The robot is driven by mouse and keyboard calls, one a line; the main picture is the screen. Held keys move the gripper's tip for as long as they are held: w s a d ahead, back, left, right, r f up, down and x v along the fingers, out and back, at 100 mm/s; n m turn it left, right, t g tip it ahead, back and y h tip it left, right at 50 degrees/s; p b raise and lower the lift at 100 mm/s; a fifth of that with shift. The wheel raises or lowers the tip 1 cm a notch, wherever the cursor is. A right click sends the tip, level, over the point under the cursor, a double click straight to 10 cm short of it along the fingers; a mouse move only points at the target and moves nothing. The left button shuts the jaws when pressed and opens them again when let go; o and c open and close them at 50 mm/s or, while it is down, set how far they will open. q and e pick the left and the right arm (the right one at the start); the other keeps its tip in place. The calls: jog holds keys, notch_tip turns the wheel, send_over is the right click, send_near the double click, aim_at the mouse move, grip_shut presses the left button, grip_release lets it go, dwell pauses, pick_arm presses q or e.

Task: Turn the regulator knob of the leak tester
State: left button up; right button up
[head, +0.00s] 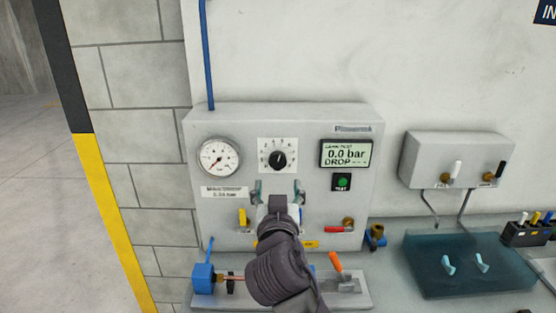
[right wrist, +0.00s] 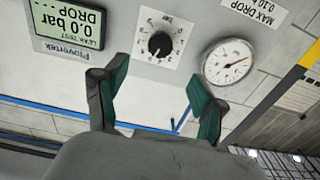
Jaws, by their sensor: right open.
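The leak tester (head: 380,118) is a grey box on the wall. Its black regulator knob (head: 278,159) sits on a white scale plate, between the round gauge and the display, and also shows in the right wrist view (right wrist: 159,44). The display (head: 346,154) reads 0.0 bar. My right gripper (head: 278,190) is open and empty just below the knob in the head view. In the right wrist view its two green-padded fingers (right wrist: 157,85) stand apart, with the knob beyond the gap between them. The fingers do not touch it. My left gripper is not in view.
The gauge (head: 219,157) is left of the knob and the green test button (head: 341,182) is lower right. A yellow valve handle (head: 242,217) and a red one (head: 338,229) sit below. A blue tray (head: 470,280) lies on the bench at right.

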aim_at(278, 164)
jog(key=w+p, duration=0.3)
jog(key=w, duration=0.7)
jog(key=shift+w+f, duration=0.1)
jog(key=shift+w, duration=0.25)
jog(key=shift+w+f, duration=0.1)
jog(key=shift+w, duration=0.35)
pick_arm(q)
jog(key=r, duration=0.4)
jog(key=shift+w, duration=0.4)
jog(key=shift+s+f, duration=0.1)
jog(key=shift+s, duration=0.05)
pick_arm(e)
jog(key=shift+s, duration=0.1)
jog(key=shift+c, duration=0.2)
jog(key=shift+c, duration=1.2)
jog(key=c, duration=0.9)
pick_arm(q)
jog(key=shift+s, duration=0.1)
pick_arm(e)
jog(key=shift+o, duration=0.2)
